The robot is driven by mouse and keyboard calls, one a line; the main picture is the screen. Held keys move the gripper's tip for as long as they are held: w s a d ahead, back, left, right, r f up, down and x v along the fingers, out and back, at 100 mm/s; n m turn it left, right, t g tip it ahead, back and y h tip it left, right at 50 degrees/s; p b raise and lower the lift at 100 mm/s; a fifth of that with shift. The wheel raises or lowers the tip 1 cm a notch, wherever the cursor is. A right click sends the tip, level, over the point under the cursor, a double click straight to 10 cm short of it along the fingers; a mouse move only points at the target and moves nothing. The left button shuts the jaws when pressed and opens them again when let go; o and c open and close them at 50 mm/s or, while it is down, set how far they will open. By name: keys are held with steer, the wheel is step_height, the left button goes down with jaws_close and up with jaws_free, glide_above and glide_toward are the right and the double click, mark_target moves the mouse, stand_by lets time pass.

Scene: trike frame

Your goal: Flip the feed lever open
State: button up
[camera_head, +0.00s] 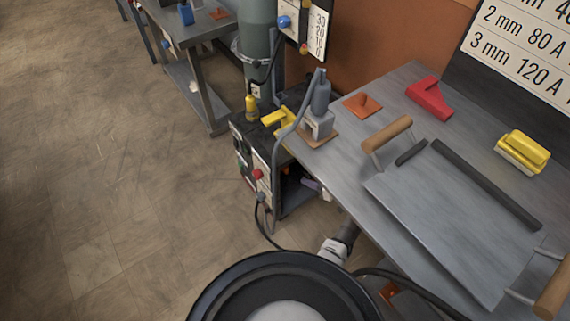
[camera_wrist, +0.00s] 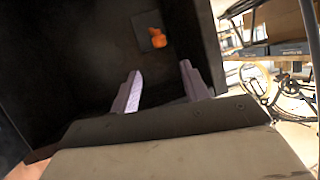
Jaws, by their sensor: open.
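A small orange part (camera_wrist: 158,41), which looks like the feed lever, sits on a dark grey plate (camera_wrist: 143,37) inside a dark compartment in the wrist view. It is too small to tell its position clearly. My gripper (camera_wrist: 159,72) has its two pale purple fingers apart, with nothing between them. The fingers point into the compartment, and the orange part lies beyond the tips, apart from them. In the head view my gripper (camera_head: 312,185) shows partly at the open side of the welding machine (camera_head: 262,158).
The compartment's dark walls (camera_wrist: 60,60) surround my fingers closely. The metal bench (camera_head: 395,95) stands just right of the machine, holding a grey plate (camera_head: 440,215), a wooden-handled tool (camera_head: 387,134) and a red block (camera_head: 429,98). Floor at left is clear.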

mark_target(287, 168)
steer(key=b+x, duration=0.3)
steer(key=x, duration=1)
steer(key=shift+w+a+f+b, duration=0.15)
steer(key=shift+a+f+b, duration=0.1)
steer(key=shift+b, duration=0.05)
steer(key=shift+r, duration=0.1)
jaws_close()
